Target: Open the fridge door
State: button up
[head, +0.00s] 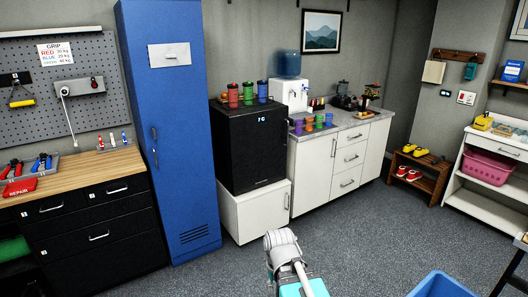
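The fridge is a small black box-shaped unit (255,158) in the middle of the head view, standing on a white plinth (262,208). Its dark front carries a small lit display (262,119) near the top. The door looks shut, with no visible gap; I cannot make out a handle. Part of my own arm, white with teal, shows at the bottom middle, on the near side of the fridge and apart from it. My gripper's fingers are not visible.
A tall blue locker (180,130) stands left of the fridge, and a white counter (340,165) stands to its right. Several coloured shakers (248,92) stand on top of the fridge. Grey floor (345,240) is clear before it; a blue bin (440,286) sits at lower right.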

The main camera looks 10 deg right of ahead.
aim_at(258, 140)
jog(key=i, duration=1.45)
jog(key=z, duration=0.4)
jog(key=k, duration=0.65)
jog(key=z, duration=0.15)
jog(key=i, duration=0.7)
jog(key=z, duration=0.25)
